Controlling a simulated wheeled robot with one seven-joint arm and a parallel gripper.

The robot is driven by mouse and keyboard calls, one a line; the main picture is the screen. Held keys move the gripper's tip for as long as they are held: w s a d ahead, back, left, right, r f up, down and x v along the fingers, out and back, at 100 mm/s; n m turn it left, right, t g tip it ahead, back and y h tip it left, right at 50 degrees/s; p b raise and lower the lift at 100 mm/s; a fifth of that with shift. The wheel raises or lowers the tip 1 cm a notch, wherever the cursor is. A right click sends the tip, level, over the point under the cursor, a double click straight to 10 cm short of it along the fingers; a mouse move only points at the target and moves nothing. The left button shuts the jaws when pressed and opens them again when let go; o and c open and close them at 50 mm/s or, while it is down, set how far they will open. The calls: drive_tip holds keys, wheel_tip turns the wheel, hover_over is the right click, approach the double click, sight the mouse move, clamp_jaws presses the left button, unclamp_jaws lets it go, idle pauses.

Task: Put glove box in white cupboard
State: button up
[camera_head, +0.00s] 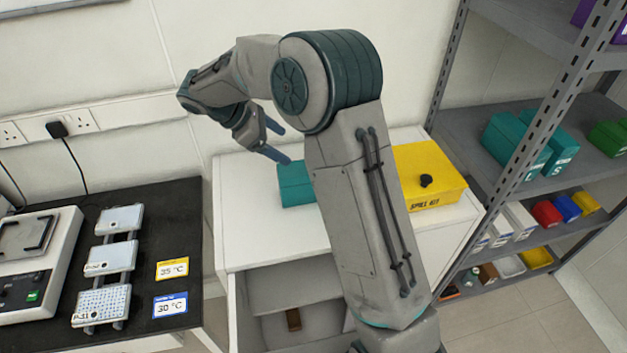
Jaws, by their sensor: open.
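A teal box (295,188), likely the glove box, sits on top of the white cupboard (250,240); my arm hides its right side and I see no label on it. The cupboard's front is open, showing a shelf (290,290) inside and a small brown item (293,319) below it. My arm covers the right part of the opening. My gripper (280,142) is open and empty, with its teal fingers above and a little left of the teal box, apart from it as far as I can tell.
A yellow spill kit box (428,176) stands on the cupboard top at right. A dark bench (180,220) with a white instrument (35,260) and several racks is at left. A grey metal shelf unit (460,125) with teal boxes (515,145) stands at right.

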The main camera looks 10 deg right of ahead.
sight(299, 167)
drive_tip(key=shift+n, duration=0.4)
drive_tip(key=x, duration=0.2)
drive_tip(key=w+p+x, duration=0.1)
drive_tip(key=x, duration=0.5)
drive_tip(key=shift+w+a+f, duration=0.2)
drive_tip(key=shift+a+f, duration=0.05)
drive_tip(key=shift+f, duration=0.3)
drive_tip(key=shift+p+x, duration=1.25)
drive_tip(key=shift+x, duration=1.55)
drive_tip(key=shift+s, duration=0.15)
drive_tip(key=shift+c, duration=0.3)
drive_tip(key=shift+r, duration=0.1)
clamp_jaws()
